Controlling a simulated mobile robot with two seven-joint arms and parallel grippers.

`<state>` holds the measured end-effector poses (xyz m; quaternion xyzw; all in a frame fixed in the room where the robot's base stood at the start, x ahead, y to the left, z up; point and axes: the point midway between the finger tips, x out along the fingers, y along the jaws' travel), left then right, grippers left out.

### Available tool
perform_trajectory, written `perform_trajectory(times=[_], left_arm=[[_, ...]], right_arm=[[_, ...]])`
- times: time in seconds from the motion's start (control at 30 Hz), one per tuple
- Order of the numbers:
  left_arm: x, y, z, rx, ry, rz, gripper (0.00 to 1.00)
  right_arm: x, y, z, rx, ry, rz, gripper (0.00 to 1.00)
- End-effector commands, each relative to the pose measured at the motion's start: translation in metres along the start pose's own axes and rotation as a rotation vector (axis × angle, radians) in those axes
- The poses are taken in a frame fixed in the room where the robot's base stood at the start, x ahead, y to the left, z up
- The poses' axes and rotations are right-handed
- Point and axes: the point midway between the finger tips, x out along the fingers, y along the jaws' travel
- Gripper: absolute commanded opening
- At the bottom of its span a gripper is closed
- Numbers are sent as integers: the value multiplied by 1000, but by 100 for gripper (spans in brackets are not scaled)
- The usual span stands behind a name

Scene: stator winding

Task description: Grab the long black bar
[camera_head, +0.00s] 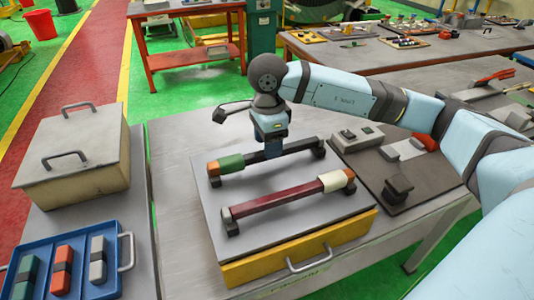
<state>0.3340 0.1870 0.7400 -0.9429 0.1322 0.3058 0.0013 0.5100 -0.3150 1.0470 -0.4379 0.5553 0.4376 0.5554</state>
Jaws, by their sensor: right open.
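A long black bar (300,146) lies at the back of a grey-topped board, with a green and orange section at its left end and dark supports under its ends. My right gripper (274,150) points down at the middle of this bar and hides part of it. Its jaws are open, at or just above the bar; I cannot tell whether they touch it. A dark red bar (280,199) with a white and orange right end lies in front, roughly parallel. My left gripper is not in view.
The board sits on a yellow drawer box (270,265) with a metal handle. A lidded beige box (75,155) and a blue tray (110,285) of coloured blocks stand left. A dark mat (400,160) with small fixtures lies right, below my arm.

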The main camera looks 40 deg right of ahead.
Motion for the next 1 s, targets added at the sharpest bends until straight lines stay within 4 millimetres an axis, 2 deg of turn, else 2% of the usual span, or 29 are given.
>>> perform_trajectory(times=[0.1, 0.2, 0.4, 0.43, 0.6, 0.67, 1.0], left_arm=[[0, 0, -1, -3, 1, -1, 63], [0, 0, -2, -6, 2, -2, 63], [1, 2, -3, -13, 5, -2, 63], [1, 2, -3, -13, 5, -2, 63], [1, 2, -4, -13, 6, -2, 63], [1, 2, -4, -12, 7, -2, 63], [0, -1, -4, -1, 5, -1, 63]], right_arm=[[20, 1, 2, 1, 1, 3, 53], [30, 0, 2, 1, 1, 2, 53], [31, 0, 2, 0, 0, 0, 53], [31, 0, 2, 0, 0, 0, 51], [31, 0, 2, 0, 0, 0, 12], [31, 0, 2, 0, 0, 0, 0], [28, 0, 2, 0, -1, -2, 0]])
